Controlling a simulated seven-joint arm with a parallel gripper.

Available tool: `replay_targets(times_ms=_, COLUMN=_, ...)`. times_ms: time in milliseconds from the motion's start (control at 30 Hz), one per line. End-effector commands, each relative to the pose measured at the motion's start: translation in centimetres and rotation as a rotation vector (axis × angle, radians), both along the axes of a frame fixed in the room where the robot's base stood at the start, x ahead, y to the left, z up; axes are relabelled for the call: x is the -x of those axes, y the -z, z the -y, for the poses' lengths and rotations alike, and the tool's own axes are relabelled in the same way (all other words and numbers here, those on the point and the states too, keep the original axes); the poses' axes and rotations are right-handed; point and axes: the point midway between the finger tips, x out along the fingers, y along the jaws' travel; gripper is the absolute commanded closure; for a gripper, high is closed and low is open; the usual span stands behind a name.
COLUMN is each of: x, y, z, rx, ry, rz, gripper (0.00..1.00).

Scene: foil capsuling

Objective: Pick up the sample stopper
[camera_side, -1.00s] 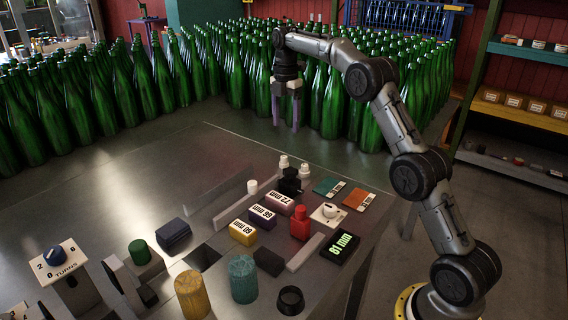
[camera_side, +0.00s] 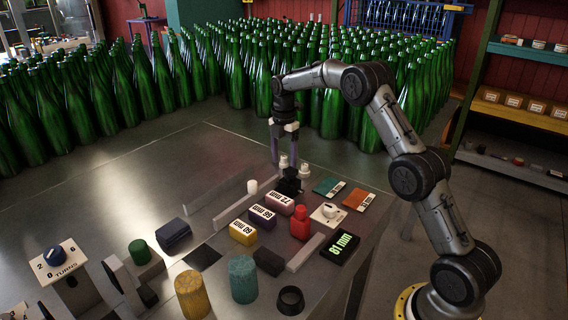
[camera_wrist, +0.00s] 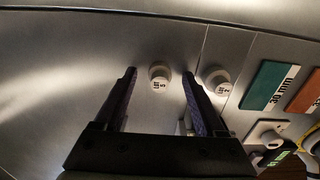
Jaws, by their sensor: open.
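Two small white stoppers with printed tops stand close together at the back of the bench, one at the left (camera_side: 283,162) and one at the right (camera_side: 305,171). I cannot tell from the print which is the sample one. My gripper (camera_side: 284,158) is open and empty, fingers pointing down, just above or around the left one. In the wrist view the left stopper (camera_wrist: 160,73) shows between the two fingertips, apparently touching neither.
A black fixture (camera_side: 289,181) stands just in front of the stoppers. A teal card (camera_side: 328,187) and an orange card (camera_side: 359,200) lie to the right. A red bottle-shaped piece (camera_side: 300,223) and labelled blocks (camera_side: 262,216) stand nearer. Green bottles (camera_side: 330,115) crowd behind the bench.

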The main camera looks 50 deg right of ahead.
Motion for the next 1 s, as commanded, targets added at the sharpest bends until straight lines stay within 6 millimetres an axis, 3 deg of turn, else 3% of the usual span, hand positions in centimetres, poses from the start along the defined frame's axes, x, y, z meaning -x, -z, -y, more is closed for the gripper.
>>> replay_targets(times_ms=200, x=0.00, y=0.09, z=0.03, rx=0.000, ry=0.000, rz=0.000, gripper=0.27)
replay_targets(times_ms=600, x=0.00, y=0.04, z=0.03, rx=0.000, ry=0.000, rz=0.001, gripper=0.99)
replay_targets(times_ms=1000, x=-0.02, y=-0.18, z=0.03, rx=0.000, ry=0.000, rz=0.001, gripper=1.00)
